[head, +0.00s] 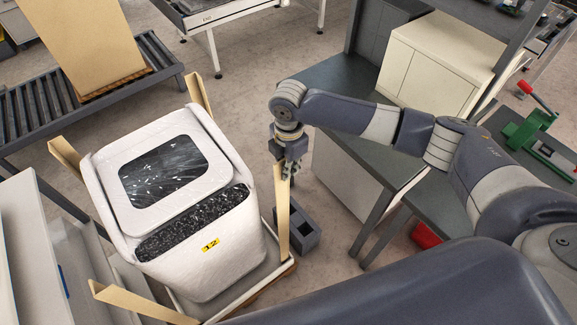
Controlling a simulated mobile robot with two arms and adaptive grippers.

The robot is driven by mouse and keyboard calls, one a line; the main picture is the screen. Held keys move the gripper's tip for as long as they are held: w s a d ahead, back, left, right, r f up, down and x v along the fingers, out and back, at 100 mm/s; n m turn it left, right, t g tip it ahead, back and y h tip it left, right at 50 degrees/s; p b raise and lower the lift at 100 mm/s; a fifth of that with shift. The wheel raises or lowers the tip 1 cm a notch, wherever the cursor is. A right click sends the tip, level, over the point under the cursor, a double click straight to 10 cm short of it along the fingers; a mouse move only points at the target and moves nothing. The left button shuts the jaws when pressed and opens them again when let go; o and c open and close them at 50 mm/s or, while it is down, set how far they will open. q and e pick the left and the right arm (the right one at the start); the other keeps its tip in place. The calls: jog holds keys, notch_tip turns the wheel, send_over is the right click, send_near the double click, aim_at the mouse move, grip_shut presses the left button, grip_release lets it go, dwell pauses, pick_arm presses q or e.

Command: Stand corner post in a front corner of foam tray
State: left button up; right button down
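A white, wrapped appliance (185,195) with a dark window and a yellow label stands in the foam tray (252,282), whose pale rim shows at the lower right. A tan corner post (282,222) stands nearly upright at the tray's right corner, beside the appliance. My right gripper (288,172) is at the top of this post and looks closed on its upper end; the fingertips are small and partly overlap it. Whether the post's foot is seated in the tray is hard to tell. My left gripper is not in view.
Other tan posts show at the back (198,92), left (65,155) and front (140,303) of the appliance; the front one leans outward. A grey block with openings (293,225) lies just right of the held post. A dark workbench (345,95) stands further right. A roller conveyor (40,108) is at upper left.

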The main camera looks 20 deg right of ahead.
jog(key=shift+f+b, duration=0.45)
jog(key=shift+f, duration=1.05)
dwell(1.4)
jog(key=shift+f+b, duration=0.6)
jog(key=shift+f, duration=0.7)
dwell(1.0)
dwell(0.4)
jog(key=c, duration=1.4)
grip_release()
jog(key=shift+r, duration=0.1)
notch_tip(320, 180, up, 7)
jog(key=p, duration=0.7)
